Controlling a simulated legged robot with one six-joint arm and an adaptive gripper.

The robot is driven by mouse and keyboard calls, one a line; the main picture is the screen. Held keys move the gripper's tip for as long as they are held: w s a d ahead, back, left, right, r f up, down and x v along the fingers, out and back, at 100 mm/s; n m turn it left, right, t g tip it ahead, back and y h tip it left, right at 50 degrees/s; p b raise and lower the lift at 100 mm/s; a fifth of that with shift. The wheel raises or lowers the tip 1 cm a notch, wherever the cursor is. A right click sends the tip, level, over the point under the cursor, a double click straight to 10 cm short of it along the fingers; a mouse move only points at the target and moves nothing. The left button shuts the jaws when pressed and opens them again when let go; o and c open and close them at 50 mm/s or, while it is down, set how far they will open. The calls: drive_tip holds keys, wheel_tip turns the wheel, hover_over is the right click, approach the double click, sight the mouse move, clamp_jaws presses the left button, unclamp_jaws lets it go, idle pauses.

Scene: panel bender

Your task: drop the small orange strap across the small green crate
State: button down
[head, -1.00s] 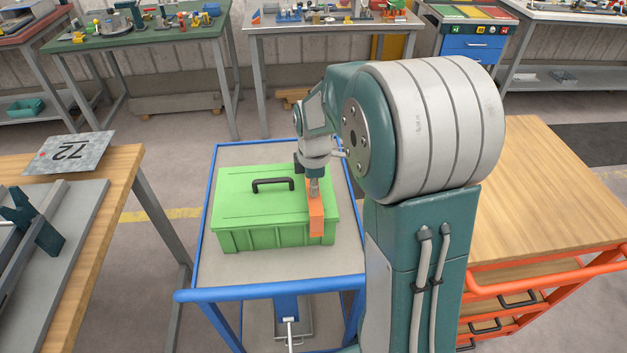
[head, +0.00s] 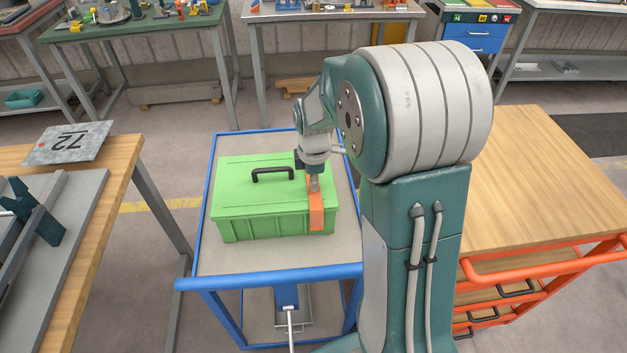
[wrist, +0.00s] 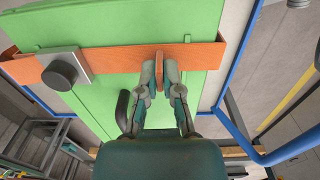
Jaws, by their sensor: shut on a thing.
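The small green crate (head: 250,200) stands closed on a blue-framed cart, with a black handle on its lid. The small orange strap (head: 316,213) lies along the right part of the crate, its near end reaching down over the front side. In the wrist view the strap (wrist: 120,60) spans the green lid (wrist: 110,105) and carries a grey plate with a black knob. My gripper (wrist: 159,72) is shut on an upright orange tab in the middle of the strap. In the head view my gripper (head: 314,180) is just above the lid. Whether the strap rests fully on the lid is unclear.
The blue cart (head: 270,272) has bare top around the crate. A wooden bench (head: 112,175) with a plate marked 72 (head: 68,143) stands left. A wood-topped orange drawer cart (head: 545,190) stands right. Tool benches line the back.

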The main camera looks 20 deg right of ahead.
drive_tip(key=shift+f, duration=0.1)
drive_tip(key=c, duration=0.7)
unclamp_jaws()
wheel_tip(320, 180, up, 11)
drive_tip(key=s+a+r+m+t, duration=0.1)
drive_tip(key=s+a+r+m, duration=0.1)
drive_tip(key=s+m, duration=0.2)
drive_tip(key=s+a+r+m+t, duration=0.1)
drive_tip(key=s+a+m+t, duration=0.1)
drive_tip(key=s+m, duration=0.3)
drive_tip(key=s+a+r+m+t, duration=0.2)
drive_tip(key=s+m, duration=0.3)
drive_tip(key=s, duration=0.6)
drive_tip(key=shift+s+a+r, duration=0.1)
drive_tip(key=shift+a+r, duration=0.2)
drive_tip(key=shift+a, duration=0.55)
